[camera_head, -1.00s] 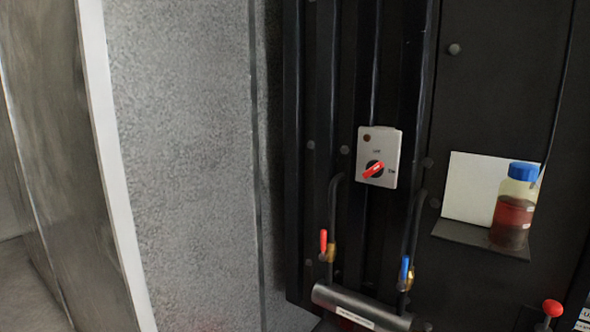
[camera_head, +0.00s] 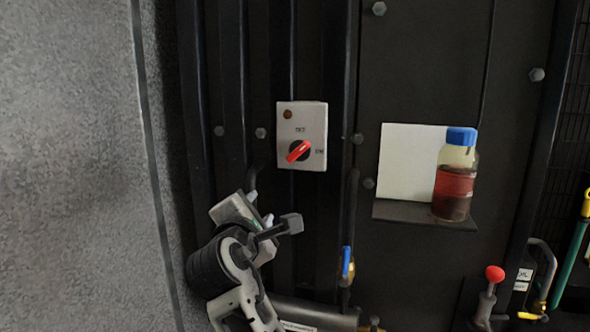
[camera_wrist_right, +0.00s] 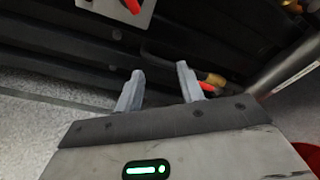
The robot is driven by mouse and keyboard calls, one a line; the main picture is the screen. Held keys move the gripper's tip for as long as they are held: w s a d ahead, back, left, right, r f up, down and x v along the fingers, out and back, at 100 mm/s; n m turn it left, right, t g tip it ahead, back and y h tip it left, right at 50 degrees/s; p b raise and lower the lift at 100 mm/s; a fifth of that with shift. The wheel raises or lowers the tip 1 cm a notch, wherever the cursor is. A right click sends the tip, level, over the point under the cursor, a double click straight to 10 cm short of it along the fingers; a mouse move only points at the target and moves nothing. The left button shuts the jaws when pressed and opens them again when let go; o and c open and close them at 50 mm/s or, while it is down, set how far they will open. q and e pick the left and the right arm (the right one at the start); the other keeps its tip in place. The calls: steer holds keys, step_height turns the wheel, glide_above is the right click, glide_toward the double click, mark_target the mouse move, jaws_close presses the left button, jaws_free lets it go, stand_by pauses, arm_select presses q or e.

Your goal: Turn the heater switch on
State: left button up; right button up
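The heater switch is a light grey plate (camera_head: 313,120) on the dark panel, with a red handle (camera_head: 298,151) on a black dial. The handle lies diagonally, lower left to upper right. A label is above the dial and "ON" is at its right. A small lamp (camera_head: 288,114) at the plate's top left looks dull brown. My right gripper (camera_head: 260,207) is below and left of the plate, apart from it. In the right wrist view its two fingers (camera_wrist_right: 160,76) are spread and empty, and the plate (camera_wrist_right: 105,8) with the red handle (camera_wrist_right: 132,5) is cut off at the top.
A blue-capped bottle of red liquid (camera_head: 455,185) stands on a small shelf (camera_head: 400,212) to the right. Below are a blue valve lever (camera_head: 346,262), a grey cylinder (camera_head: 310,313) and a red-knobbed lever (camera_head: 494,274). A grey wall (camera_head: 70,180) is at the left.

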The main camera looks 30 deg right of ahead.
mark_target(296, 154)
step_height(296, 154, up, 7)
steer(key=s+d+g+h, duration=0.1)
steer(key=d+g+h, duration=0.1)
steer(key=h, duration=0.1)
steer(key=p+x, duration=0.1)
steer(key=x, duration=1.4)
steer(key=shift+p, duration=0.3)
steer(key=shift+t, duration=0.3)
steer(key=shift+f, duration=0.1)
jaws_close()
